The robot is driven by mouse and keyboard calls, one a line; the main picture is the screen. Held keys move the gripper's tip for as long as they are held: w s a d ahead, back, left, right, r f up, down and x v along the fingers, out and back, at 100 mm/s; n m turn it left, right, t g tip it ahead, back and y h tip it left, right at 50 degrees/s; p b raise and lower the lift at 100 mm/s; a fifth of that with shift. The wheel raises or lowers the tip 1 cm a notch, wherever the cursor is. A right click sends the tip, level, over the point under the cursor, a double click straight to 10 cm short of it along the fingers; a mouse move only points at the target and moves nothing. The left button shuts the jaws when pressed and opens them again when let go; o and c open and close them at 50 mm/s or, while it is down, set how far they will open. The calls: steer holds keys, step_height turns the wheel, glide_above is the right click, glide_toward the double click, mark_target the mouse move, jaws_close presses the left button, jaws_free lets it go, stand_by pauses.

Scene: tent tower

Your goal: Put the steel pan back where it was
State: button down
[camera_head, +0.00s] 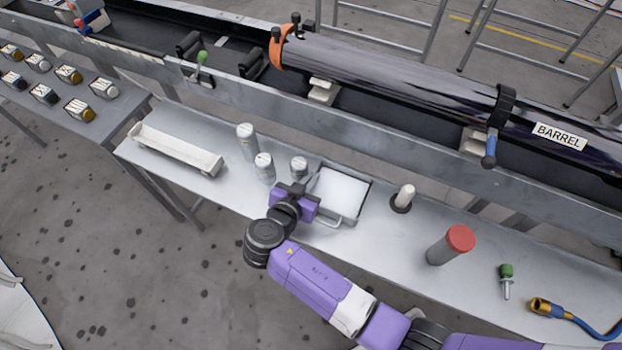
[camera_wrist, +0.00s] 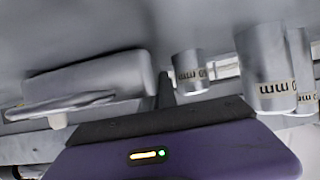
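The steel pan (camera_head: 364,204) is a shallow rectangular tray with a white surface inside and a bar handle at its front. It sits on the narrow grey bench, just right of my gripper. My gripper (camera_head: 296,189) is low over the bench, between the pan and the grey cylinders. A silver box shape with a bar handle, which looks like the pan (camera_wrist: 100,75), shows at the left of the wrist view. My gripper's purple body and dark front edge fill the bottom there. The fingertips are largely hidden, and I see nothing clearly held.
Several grey labelled cylinders (camera_head: 247,141) stand left of and behind my gripper. A white trough (camera_head: 177,150) lies farther left. The long barrel (camera_head: 400,84) runs behind the bench.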

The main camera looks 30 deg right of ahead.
steer(key=c, duration=1.9)
jaws_free()
steer(key=shift+f, duration=0.1)
steer(key=shift+c, duration=0.2)
steer(key=b+v, duration=0.1)
steer(key=v, duration=1.1)
